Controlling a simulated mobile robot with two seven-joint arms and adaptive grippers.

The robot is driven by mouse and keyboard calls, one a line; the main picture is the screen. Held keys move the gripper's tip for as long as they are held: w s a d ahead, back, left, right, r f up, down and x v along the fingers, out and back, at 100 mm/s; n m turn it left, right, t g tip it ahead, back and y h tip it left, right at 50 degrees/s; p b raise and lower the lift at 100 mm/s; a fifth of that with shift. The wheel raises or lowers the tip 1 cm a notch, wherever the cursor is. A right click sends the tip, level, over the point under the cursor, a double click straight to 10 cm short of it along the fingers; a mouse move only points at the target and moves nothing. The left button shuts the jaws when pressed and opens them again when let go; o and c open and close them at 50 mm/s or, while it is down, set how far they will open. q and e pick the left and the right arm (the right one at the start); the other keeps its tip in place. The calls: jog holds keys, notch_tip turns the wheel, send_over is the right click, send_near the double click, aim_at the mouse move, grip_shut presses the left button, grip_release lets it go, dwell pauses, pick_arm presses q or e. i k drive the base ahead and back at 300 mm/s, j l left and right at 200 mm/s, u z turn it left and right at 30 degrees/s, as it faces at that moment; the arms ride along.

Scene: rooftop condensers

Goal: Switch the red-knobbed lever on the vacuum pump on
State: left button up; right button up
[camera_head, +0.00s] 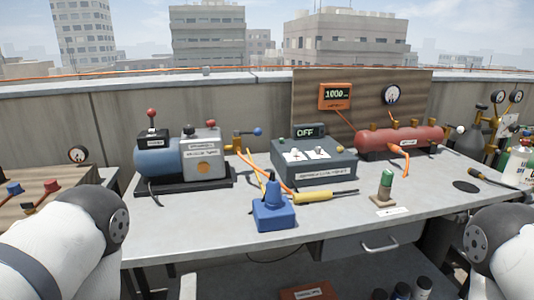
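The vacuum pump (159,160) stands at the left of the workbench, with a blue cylinder and a grey block on a dark base. Its red-knobbed lever (152,112) rises from a small black box (152,137) on top of the blue cylinder and looks about upright. The writing on the black box is too small to read. A second small red knob (186,130) sits on the grey block. My two arms show only as white and dark links at the lower left and lower right corners. Neither gripper is in view.
On the grey workbench (210,242) stand a blue clamp-like tool (272,212), a dark box reading OFF (315,165), a yellow-handled tool (312,197), a green-topped item (385,185) and a red manifold cylinder (400,141). Orange hoses run between them. The bench front left is clear.

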aim_at(151, 112)
jog(key=i+l+u, duration=0.15)
jog(key=u, duration=0.2)
jog(key=i+l+u, duration=0.15)
jog(key=u, duration=0.2)
jog(key=i+l+u, duration=0.1)
jog(key=l+u, duration=0.2)
